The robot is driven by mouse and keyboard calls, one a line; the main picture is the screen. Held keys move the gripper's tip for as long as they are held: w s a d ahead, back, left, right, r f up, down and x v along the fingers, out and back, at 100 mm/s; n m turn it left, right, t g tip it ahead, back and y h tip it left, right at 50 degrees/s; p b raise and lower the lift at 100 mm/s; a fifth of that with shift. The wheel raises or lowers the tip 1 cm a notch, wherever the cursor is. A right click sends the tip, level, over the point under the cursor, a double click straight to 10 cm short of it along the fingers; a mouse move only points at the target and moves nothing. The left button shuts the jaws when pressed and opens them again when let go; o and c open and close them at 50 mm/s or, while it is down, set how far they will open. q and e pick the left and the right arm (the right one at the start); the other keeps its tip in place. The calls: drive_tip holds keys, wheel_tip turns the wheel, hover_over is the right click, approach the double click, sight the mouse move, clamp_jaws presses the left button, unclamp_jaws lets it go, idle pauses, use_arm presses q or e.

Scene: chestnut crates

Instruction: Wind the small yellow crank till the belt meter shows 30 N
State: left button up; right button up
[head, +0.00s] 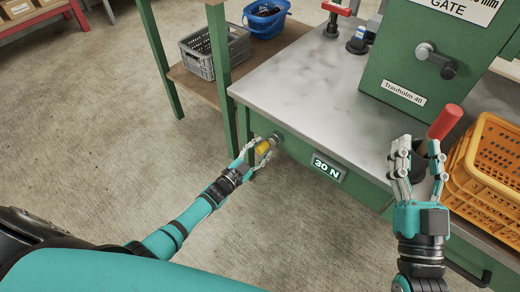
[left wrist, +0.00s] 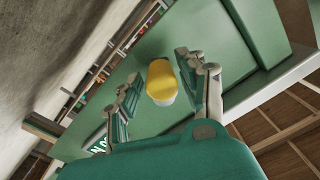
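The small yellow crank (head: 263,148) sticks out of the green front panel below the grey tabletop. In the left wrist view the knob (left wrist: 160,80) stands between the fingers of my left gripper (left wrist: 160,76), with visible gaps on both sides. My right gripper (head: 419,150) is raised over the tabletop's right part, its fingers apart. A dark part shows between or behind them; I cannot tell contact.
A red handle (head: 445,122) is close beside my right gripper. An orange crate (head: 485,150) stands at the right. The green machine (head: 425,60) rises at the back. A grey crate (head: 215,52) and a blue basket (head: 265,18) sit on a side shelf.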

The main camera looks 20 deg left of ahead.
use_arm(q)
drive_tip(key=shift+o, duration=0.7)
drive_tip(key=v, duration=1.2)
drive_tip(key=shift+d, duration=0.1)
